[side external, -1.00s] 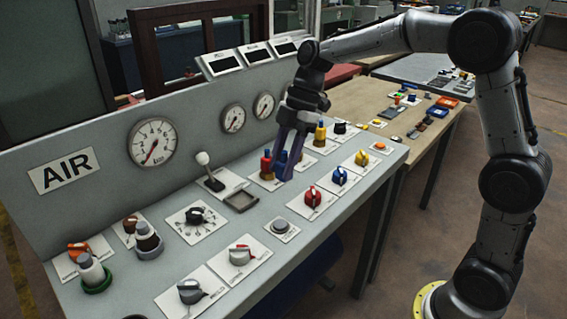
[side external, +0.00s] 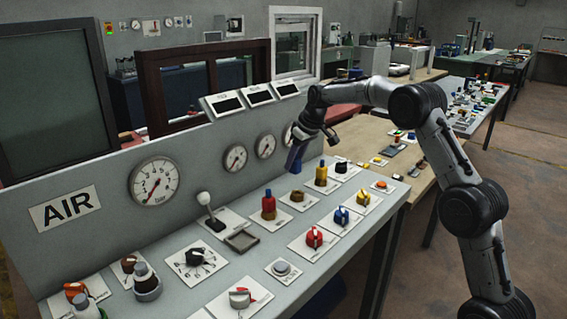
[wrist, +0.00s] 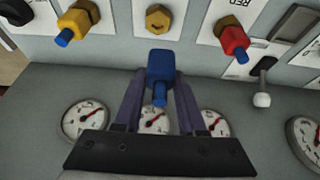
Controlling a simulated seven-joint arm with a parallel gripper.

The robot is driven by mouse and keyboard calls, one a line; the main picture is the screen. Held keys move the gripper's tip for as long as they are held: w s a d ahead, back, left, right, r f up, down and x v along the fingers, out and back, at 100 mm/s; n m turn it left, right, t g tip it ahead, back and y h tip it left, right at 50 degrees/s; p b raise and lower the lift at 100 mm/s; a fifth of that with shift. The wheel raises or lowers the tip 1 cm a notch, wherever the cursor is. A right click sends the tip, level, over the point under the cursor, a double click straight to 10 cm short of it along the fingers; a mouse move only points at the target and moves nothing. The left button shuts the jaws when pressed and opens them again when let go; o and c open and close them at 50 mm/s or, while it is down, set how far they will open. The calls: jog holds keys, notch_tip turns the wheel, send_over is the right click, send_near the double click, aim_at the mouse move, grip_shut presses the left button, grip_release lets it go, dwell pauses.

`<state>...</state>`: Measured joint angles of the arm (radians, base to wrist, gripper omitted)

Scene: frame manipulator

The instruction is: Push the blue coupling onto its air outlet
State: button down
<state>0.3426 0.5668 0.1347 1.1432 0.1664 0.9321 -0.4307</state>
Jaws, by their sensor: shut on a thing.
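The blue coupling (wrist: 160,66) is between the two fingertips of my gripper (wrist: 159,84) in the wrist view, and they are shut on it. In the side view my gripper (side external: 297,160) is raised above the panel, in front of the gauges. The bare brass air outlet (side external: 297,195) stands on a white plate between the red and yellow couplings. It also shows in the wrist view (wrist: 158,20), beyond the blue coupling and apart from it.
The red coupling (side external: 268,203) and the yellow coupling (side external: 321,172) sit on brass fittings either side of the bare outlet. A white-knobbed lever (side external: 204,199) stands left of the red one. Coloured knobs line the front. Gauges (side external: 235,158) are on the upright panel behind.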

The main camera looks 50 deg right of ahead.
aim_at(299, 172)
jog(key=shift+s+d+f, duration=0.15)
jog(key=shift+d+f, duration=0.1)
jog(key=shift+d, duration=0.25)
jog(key=shift+f, duration=0.15)
jog(key=shift+f, duration=2.75)
jog(key=shift+f, duration=0.65)
jog(key=shift+c, duration=2)
grip_release()
jog(key=shift+f, duration=0.1)
jog(key=v, duration=1.4)
